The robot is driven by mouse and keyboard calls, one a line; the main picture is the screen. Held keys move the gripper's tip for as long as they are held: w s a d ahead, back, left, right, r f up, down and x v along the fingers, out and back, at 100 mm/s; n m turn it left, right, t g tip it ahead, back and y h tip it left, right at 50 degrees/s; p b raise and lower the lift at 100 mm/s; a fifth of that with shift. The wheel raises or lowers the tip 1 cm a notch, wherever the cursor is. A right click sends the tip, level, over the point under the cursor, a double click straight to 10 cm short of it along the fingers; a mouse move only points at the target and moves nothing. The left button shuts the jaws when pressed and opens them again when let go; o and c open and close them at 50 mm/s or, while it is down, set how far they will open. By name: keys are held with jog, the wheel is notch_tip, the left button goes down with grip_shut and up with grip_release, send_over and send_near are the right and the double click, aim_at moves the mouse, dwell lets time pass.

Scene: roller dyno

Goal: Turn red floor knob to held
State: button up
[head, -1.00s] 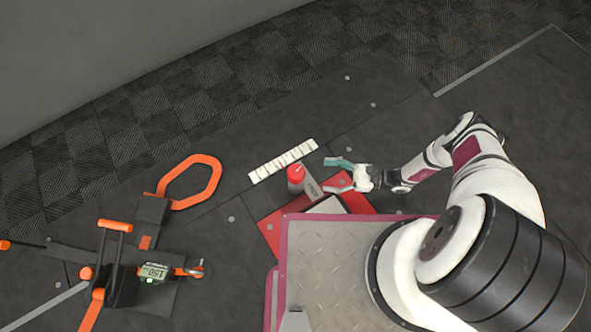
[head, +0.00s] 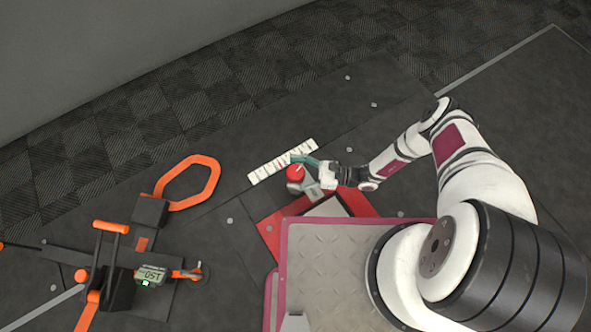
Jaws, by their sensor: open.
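The red floor knob (head: 296,173) stands upright on the dark floor, with a pale pointer line on its top. A white marked scale strip (head: 283,161) lies on the floor just behind it. My gripper (head: 303,173) is open at the knob's right side. One teal-tipped finger reaches along the knob's far side and the other is on its near side. The knob appears to sit between the fingers; I cannot tell whether they touch it.
A red plate (head: 268,228) lies on the floor in front of the knob, partly under my base. At left stands an orange and black device with a small display (head: 151,275) and an orange loop handle (head: 215,180). The floor behind the strip is clear.

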jog(key=c, duration=1.2)
jog(key=shift+n+g, duration=0.4)
jog(key=shift+g, duration=0.2)
jog(key=n+g, duration=0.2)
jog(key=g, duration=0.1)
jog(key=shift+g, duration=0.4)
jog(key=shift+s+n+g+h, duration=0.15)
jog(key=shift+n+g+h, duration=0.65)
jog(key=shift+n+g, duration=0.9)
jog(key=shift+g, duration=0.3)
jog(key=o, duration=1.2)
jog(key=shift+d, duration=0.1)
